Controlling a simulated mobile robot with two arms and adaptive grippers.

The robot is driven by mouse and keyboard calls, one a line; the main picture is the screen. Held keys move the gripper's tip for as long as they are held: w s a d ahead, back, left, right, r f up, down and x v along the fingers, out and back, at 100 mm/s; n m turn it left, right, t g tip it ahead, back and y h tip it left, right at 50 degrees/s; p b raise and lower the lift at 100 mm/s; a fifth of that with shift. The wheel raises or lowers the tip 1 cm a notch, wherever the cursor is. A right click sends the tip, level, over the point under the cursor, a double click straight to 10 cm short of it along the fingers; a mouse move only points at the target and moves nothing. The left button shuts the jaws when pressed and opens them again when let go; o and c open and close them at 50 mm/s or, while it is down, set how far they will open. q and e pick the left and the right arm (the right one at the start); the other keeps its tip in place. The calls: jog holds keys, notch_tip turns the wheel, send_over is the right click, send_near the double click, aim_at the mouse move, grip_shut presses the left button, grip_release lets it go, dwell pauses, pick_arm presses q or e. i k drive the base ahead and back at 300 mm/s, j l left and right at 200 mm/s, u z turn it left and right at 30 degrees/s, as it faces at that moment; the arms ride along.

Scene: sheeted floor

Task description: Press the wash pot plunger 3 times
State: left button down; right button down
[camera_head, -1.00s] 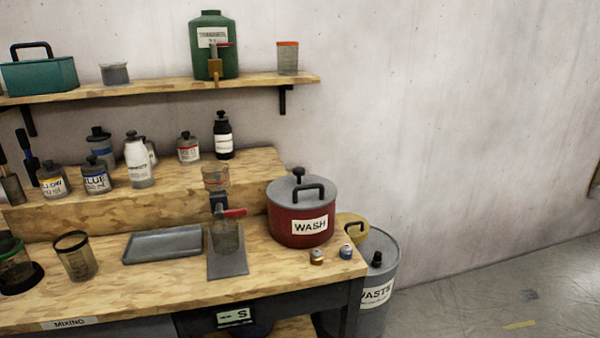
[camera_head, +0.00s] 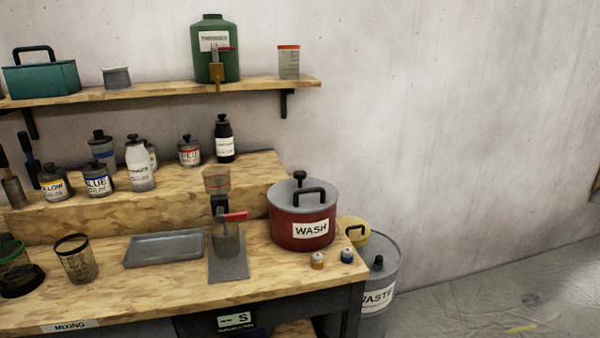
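The red wash pot (camera_head: 285,232) stands upright near the right end of the wooden workbench, with a white WASH label on its front. Its grey lid carries a black handle and, behind the handle, a black plunger knob (camera_head: 299,176) that stands up above the lid. Nothing touches the plunger. Neither of my grippers shows in the head view.
A grey tray (camera_head: 163,248) and a small stand with a red lever (camera_head: 232,216) are left of the pot. Two small capped items (camera_head: 318,260) sit in front of it. A grey waste drum (camera_head: 384,270) stands right of the bench.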

aim_at(299, 174)
jog(key=i+l+u, duration=0.15)
jog(key=l, duration=0.25)
jog(key=i+l+u, duration=0.2)
jog(key=l, duration=0.2)
jog(key=i+l+u, duration=0.15)
jog(key=l, duration=0.25)
jog(key=i+l+u, duration=0.2)
jog(key=l, duration=0.25)
jog(key=k, duration=0.1)
